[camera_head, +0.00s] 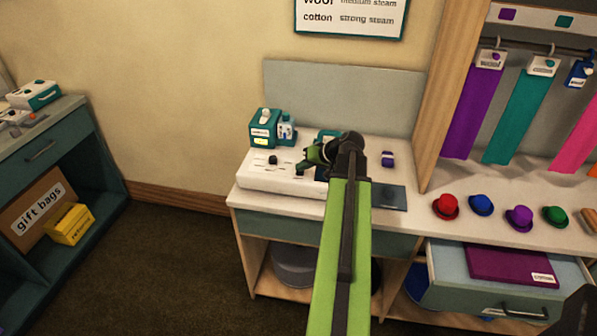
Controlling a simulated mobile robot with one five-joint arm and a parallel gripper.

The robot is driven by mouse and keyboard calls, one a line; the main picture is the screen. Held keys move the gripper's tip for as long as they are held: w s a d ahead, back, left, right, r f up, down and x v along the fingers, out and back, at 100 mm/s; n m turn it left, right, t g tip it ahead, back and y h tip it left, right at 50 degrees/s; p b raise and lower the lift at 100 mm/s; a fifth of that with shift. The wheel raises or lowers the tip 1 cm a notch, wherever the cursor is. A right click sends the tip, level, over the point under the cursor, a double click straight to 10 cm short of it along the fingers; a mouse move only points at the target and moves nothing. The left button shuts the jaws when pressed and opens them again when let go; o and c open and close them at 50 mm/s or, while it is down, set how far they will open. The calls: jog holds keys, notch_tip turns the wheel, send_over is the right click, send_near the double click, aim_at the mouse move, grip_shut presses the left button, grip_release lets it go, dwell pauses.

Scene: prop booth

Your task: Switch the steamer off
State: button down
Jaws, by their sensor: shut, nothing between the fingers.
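My green arm reaches up over the counter from the bottom of the view. My gripper (308,162) is shut and empty, its tip pointing left over a low white panel (262,180). A black knob (272,160) stands on this panel to the left of the gripper. Other small dark controls are near the gripper tip, partly hidden by it. A teal unit with a yellow label (263,130) and a small bottle stands behind the panel. Another teal piece (327,135) shows behind the gripper, mostly hidden. I cannot tell which is the steamer or its switch setting.
A small purple item (388,158) and a dark grey plate (389,198) lie to the right. Several small hats, such as a red hat (446,206), line the right counter. An open drawer (506,280) juts out below it. Floor at left is clear.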

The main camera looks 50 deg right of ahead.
aim_at(302, 172)
jog(key=shift+r, duration=0.1)
jog(key=shift+r+p, duration=0.25)
jog(key=shift+p, duration=0.15)
jog(key=shift+r, duration=0.1)
notch_tip(302, 172, up, 6)
jog(key=p, duration=0.6)
